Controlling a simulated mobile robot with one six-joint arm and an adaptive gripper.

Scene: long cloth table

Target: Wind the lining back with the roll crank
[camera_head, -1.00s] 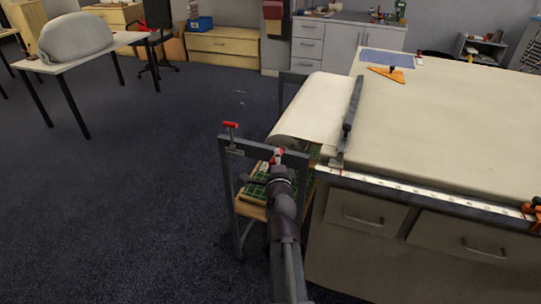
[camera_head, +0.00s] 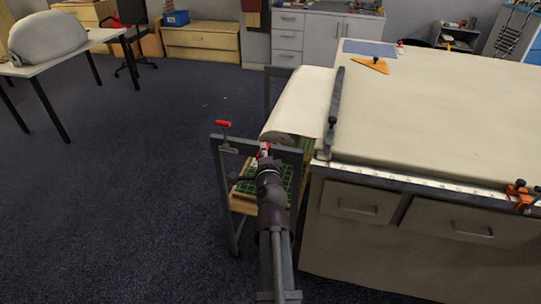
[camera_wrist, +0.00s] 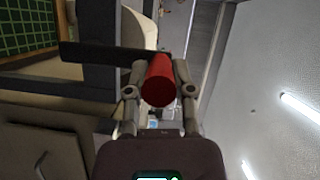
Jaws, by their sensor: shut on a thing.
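The lining (camera_head: 306,104) is a cream sheet that curves over a roll in a dark metal stand (camera_head: 218,170) at the table's left end. My gripper (camera_head: 264,152) is at the front of this stand. In the wrist view, my gripper (camera_wrist: 158,88) is shut on the red crank handle (camera_wrist: 160,82), with a finger on each side. A dark flat bar (camera_wrist: 95,52) runs left from the handle. The crank is mostly hidden behind my gripper in the head view. A separate red-handled part (camera_head: 223,124) sits on the stand's upper left corner.
The long cloth table (camera_head: 440,115) fills the right side. A dark bar (camera_head: 334,105) lies across its left end, and a ruler strip (camera_head: 420,178) runs along the front edge. A green gridded mat (camera_head: 246,187) lies low in the stand.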

